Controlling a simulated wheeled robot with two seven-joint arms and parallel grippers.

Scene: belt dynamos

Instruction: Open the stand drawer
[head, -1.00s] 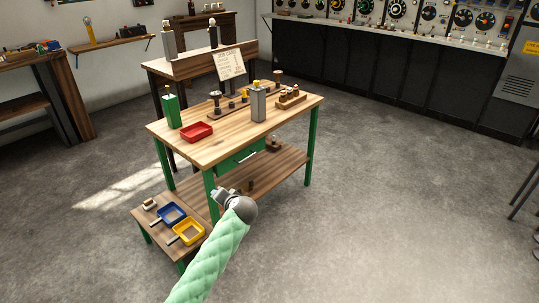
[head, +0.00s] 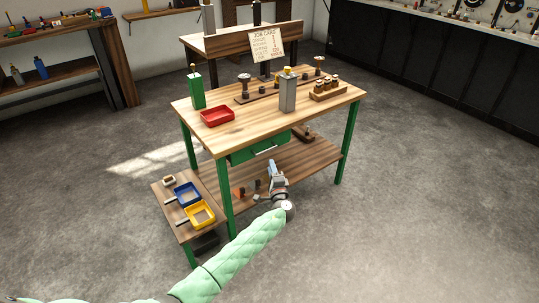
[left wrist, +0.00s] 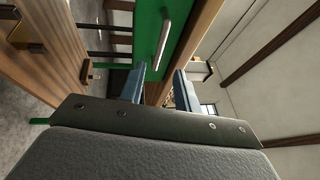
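The stand drawer (head: 250,151) is a green front under the wooden table top, and it looks shut. Its pale bar handle (head: 268,147) shows as a silver bar in the left wrist view (left wrist: 163,45). My left gripper (head: 272,166) is just below and in front of the drawer in the head view. In the left wrist view its two blue-grey fingers (left wrist: 160,85) are apart and empty, pointing toward the green front. The handle lies beyond the fingertips, apart from them. My right gripper is not in view.
A low side shelf holds blue (head: 187,194) and yellow (head: 200,214) trays. Open floor lies at the right.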

